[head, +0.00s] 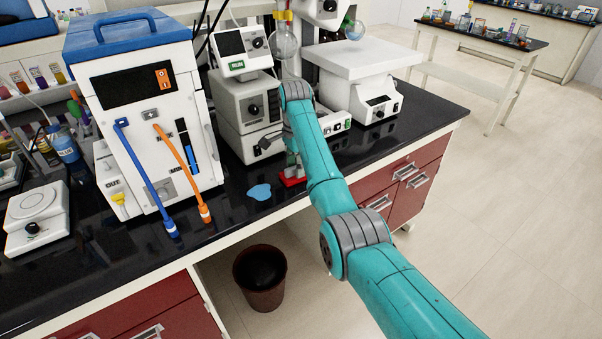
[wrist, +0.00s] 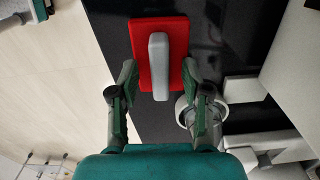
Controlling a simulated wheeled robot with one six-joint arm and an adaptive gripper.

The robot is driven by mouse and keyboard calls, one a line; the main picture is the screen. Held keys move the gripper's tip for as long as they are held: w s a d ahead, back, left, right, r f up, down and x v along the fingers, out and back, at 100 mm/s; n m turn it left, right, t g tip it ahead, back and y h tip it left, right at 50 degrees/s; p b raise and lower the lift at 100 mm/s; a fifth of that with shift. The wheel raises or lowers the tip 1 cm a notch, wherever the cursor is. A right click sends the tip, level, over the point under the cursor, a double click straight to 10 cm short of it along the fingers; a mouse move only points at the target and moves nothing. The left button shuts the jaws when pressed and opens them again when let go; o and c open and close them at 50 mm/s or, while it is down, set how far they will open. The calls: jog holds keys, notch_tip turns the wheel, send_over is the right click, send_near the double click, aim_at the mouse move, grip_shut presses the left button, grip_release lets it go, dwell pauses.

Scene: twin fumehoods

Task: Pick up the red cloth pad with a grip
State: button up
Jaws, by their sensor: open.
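The red cloth pad (wrist: 142,71) lies on the black bench top, with a light grey grip (wrist: 159,66) running along its middle. In the head view the pad (head: 292,181) shows near the front edge of the bench, partly hidden by my arm and gripper. My gripper (wrist: 162,78) is open in the wrist view, with one finger on each side of the pad's near end. The fingers hold nothing. I cannot tell how far above the pad they are. In the head view my gripper (head: 291,160) is seen just over the pad, mostly behind my arm.
A blue puddle (head: 259,192) lies on the bench left of the pad. A white machine with blue and orange hoses (head: 150,120) stands further left. Grey instruments (head: 247,105) and a white-topped unit (head: 362,60) stand behind. A brown bin (head: 260,278) is on the floor below.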

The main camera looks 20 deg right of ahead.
jog(key=shift+a+f, duration=0.1)
jog(key=shift+f, duration=0.35)
grip_shut()
jog(key=shift+r, duration=0.1)
